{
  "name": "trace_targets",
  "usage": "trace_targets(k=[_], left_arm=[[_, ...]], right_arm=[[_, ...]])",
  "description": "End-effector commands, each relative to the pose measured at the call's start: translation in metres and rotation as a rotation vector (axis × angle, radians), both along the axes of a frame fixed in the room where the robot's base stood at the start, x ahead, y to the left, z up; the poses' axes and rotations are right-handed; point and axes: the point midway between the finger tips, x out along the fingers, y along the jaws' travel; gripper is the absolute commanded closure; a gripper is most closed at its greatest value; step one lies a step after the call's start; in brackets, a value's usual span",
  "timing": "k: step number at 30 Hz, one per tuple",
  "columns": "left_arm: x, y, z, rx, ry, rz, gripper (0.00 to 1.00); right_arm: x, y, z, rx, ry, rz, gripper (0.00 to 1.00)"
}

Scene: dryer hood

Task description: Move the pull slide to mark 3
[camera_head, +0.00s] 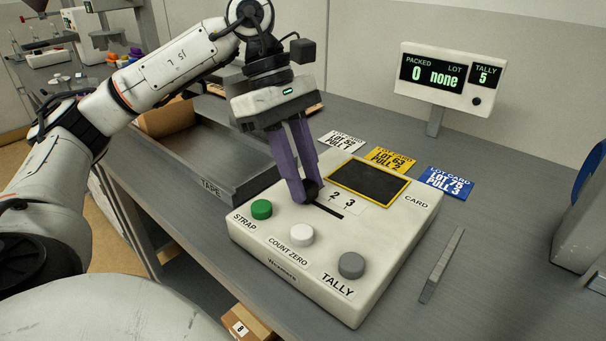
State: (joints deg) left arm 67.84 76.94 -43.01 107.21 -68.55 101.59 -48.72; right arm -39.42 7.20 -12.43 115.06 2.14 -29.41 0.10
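The white control box (400,225) stands on the grey bench. A dark slot (328,209) runs along its top beside a label on which the marks "2" and "3" show; a mark 1 is not visible. The dark knob of the pull slide (313,188) is at the upper left end of the slot, away from the 3, and is partly hidden by my fingers. My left gripper (308,192) points down from above, its purple fingers closed on the knob from both sides. My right gripper is not in view.
Green STRAP (261,209), white COUNT ZERO (301,235) and grey TALLY (351,265) buttons line the box's front. A dark card pad (368,182) is behind the slot. Lot cards (390,160) lie behind. The display (450,77) reads packed 0, lot none, tally 5.

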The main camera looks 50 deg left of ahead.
Motion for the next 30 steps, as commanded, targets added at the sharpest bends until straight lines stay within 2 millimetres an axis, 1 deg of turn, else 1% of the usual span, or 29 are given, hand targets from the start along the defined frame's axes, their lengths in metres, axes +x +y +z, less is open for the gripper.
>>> trace_targets(k=[5,8,12,15,18,25,26,27,29,30], left_arm=[[0.0,-0.002,0.001,0.0,0.001,-0.001,1.0],[0.002,-0.017,0.001,-0.001,0.0,-0.007,1.0],[0.005,-0.046,0.002,-0.002,-0.001,-0.009,1.0],[0.007,-0.059,0.002,-0.002,-0.001,-0.005,1.0],[0.007,-0.065,0.001,-0.002,-0.002,-0.001,1.0],[0.007,-0.066,0.001,-0.005,-0.002,-0.001,1.0],[0.007,-0.066,0.001,-0.006,-0.002,-0.001,0.76],[0.007,-0.066,0.001,-0.006,-0.001,-0.002,0.69],[0.007,-0.066,0.0,-0.005,-0.001,-0.002,0.59],[0.007,-0.065,0.0,-0.004,-0.001,-0.002,0.58]], right_arm=[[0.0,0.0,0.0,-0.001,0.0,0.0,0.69],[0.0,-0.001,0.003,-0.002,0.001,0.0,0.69],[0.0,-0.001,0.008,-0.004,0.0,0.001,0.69],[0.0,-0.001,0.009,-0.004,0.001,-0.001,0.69],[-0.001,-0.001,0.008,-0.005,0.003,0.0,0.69],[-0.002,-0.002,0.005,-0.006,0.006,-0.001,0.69],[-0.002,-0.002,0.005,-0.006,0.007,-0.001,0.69],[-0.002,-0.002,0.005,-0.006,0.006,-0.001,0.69],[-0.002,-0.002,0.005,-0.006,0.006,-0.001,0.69],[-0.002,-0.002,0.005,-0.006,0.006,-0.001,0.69]])
